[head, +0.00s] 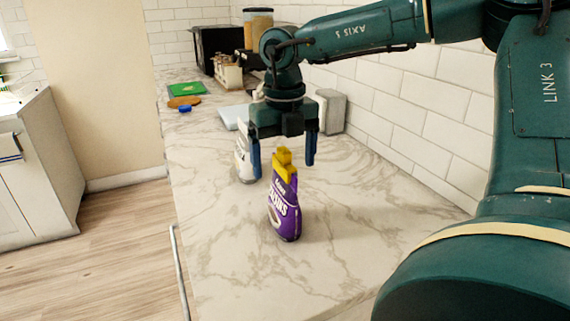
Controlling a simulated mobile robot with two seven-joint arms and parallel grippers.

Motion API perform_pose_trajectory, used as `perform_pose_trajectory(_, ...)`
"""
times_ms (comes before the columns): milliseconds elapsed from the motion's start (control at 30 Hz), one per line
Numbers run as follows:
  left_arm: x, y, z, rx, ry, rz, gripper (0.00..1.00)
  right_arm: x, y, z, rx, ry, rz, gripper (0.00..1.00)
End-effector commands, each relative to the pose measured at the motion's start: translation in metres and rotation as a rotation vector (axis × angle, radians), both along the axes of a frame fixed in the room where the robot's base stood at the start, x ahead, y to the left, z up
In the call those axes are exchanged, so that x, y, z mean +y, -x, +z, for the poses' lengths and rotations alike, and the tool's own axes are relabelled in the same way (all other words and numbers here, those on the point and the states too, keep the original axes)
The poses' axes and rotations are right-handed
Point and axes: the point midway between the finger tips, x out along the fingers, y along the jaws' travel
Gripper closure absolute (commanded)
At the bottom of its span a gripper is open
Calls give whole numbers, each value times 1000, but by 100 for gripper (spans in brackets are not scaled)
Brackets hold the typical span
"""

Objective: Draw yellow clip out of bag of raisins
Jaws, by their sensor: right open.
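The bag of raisins (284,212) is purple with white lettering and stands upright on the marble counter. The yellow clip (284,164) sits across the top of the bag. My right gripper (281,165) is open and points down, with its blue fingers apart on the left and right of the clip in the picture. I cannot tell the exact depth between the fingers and the clip. My left gripper is not in view.
A white package (243,160) stands just behind the left finger. Farther back are a green board (187,89), a blue item (185,109), jars and a black appliance (207,48). The tiled wall (420,110) borders the right. The front counter (225,270) is clear.

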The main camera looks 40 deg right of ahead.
Motion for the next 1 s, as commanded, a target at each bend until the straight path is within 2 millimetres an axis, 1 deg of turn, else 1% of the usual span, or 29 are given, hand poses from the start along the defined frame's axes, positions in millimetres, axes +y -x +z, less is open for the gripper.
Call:
perform_pose_trajectory(567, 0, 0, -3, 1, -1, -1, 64, 0, 0, 0, 0, 1, 1, 15)
perform_pose_trajectory(667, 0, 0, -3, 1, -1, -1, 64, 0, 0, 0, 0, 0, 0, 21)
perform_pose_trajectory(1000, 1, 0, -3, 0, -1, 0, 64, 0, 0, 0, 0, 0, 0, 49)
